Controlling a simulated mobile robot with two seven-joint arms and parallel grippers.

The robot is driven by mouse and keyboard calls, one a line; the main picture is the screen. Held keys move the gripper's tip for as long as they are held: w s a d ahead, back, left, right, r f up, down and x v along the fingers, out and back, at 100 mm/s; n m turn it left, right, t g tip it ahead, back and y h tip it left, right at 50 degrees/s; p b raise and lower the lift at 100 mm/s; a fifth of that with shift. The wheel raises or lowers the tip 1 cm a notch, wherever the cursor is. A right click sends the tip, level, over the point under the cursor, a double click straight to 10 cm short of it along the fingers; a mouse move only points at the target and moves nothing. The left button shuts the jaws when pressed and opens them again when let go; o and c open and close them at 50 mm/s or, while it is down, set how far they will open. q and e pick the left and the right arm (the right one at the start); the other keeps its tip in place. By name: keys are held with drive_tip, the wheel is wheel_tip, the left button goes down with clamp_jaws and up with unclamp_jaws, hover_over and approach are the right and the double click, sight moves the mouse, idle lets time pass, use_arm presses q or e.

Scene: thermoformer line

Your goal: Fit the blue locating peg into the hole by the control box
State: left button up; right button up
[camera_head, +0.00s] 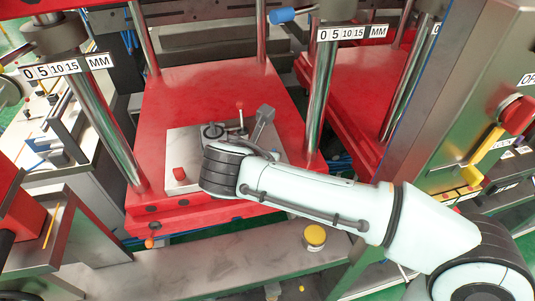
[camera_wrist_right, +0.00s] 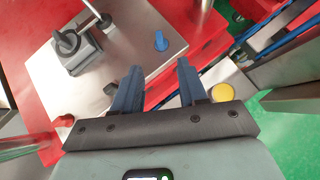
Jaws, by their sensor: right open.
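In the right wrist view a small blue peg (camera_wrist_right: 160,41) stands on a metal plate (camera_wrist_right: 135,22), beyond my fingertips. My right gripper (camera_wrist_right: 158,68) is open, its two blue fingers apart with nothing between them; the peg is ahead of the gap. A grey box with a dark knob (camera_wrist_right: 75,48), perhaps the control box, sits on the same plate to the left. A small dark spot (camera_wrist_right: 110,88) beside the left finger may be a hole or a knob; I cannot tell. My left gripper is out of view.
The plate lies on a red platen (camera_head: 205,85) between chrome columns. A yellow button (camera_head: 314,235) sits on the front beam. The platen behind the plate is clear.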

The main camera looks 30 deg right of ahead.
drive_tip(key=v, duration=0.3)
idle(0.6)
